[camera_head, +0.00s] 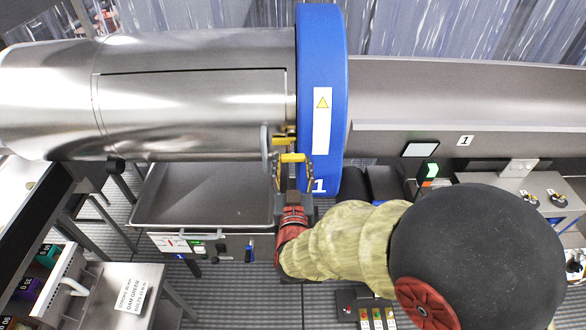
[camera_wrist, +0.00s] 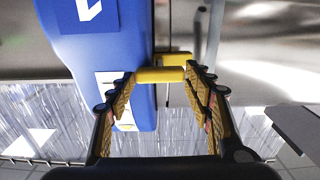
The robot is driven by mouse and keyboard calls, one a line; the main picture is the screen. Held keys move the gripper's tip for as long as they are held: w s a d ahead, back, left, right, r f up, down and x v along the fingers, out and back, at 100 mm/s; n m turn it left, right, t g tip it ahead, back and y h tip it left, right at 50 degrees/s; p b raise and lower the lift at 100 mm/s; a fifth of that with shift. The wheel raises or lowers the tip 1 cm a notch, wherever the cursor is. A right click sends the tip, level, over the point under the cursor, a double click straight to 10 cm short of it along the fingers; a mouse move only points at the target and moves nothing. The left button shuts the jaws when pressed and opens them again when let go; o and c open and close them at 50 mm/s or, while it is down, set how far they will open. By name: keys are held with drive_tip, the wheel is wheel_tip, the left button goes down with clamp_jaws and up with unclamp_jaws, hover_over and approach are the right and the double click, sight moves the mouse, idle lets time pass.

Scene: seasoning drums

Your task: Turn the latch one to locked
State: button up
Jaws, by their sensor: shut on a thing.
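The yellow latch (camera_head: 291,157) is at the lower edge of the large steel drum (camera_head: 190,85), beside the blue ring (camera_head: 313,50) marked 1. In the wrist view the latch handle (camera_wrist: 160,75) lies crosswise between my fingertips, with a second yellow piece (camera_wrist: 174,58) behind it.
A grey vertical bar (camera_head: 265,150) stands just left of the latch. A steel tray (camera_head: 205,195) lies below the drum. A control panel (camera_head: 215,247) is on its front. A side table (camera_head: 540,190) is at the right.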

drive_tip(key=shift+m, duration=0.3)
drive_tip(key=o, duration=1.1)
drive_tip(key=shift+o, duration=0.3)
drive_tip(key=s, duration=1.2)
drive_tip(key=shift+a, duration=0.25)
